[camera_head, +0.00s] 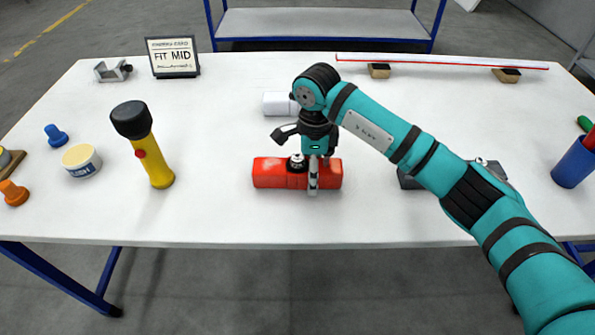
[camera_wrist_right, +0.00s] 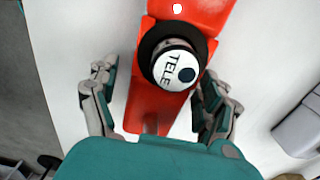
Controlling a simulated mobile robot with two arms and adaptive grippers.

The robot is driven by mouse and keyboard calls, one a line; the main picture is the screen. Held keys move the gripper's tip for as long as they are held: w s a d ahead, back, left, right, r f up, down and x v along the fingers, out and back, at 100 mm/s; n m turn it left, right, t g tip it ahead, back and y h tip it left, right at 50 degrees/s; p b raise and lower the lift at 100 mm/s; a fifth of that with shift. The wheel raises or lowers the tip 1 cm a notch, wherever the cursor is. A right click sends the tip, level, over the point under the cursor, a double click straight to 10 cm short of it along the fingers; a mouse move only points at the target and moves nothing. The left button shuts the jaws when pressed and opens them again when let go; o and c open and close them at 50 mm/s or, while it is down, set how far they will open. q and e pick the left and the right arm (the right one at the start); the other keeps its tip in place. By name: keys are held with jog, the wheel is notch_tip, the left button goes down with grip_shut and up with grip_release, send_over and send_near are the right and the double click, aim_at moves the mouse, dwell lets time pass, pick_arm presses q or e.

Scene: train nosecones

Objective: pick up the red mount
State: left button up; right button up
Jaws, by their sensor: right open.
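The red mount (camera_head: 265,173) lies on the white table near its front middle, its long side running left to right. A black round part with a white "TELE" cap (camera_wrist_right: 174,66) sits on its middle. My right gripper (camera_head: 313,185) comes down over the mount's right half. In the right wrist view the open fingers (camera_wrist_right: 160,105) stand on either side of the red mount (camera_wrist_right: 155,105), with white table showing beside it. Whether the fingers touch it cannot be told. My left gripper is not in view.
A yellow flashlight (camera_head: 154,160) stands to the left. A grey block (camera_head: 408,180) is partly hidden by my right arm. A blue cup (camera_head: 574,163) is far right. The table's front edge is close.

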jog(key=c, duration=1.2)
jog(key=shift+c, duration=0.9)
jog(key=shift+r, duration=0.25)
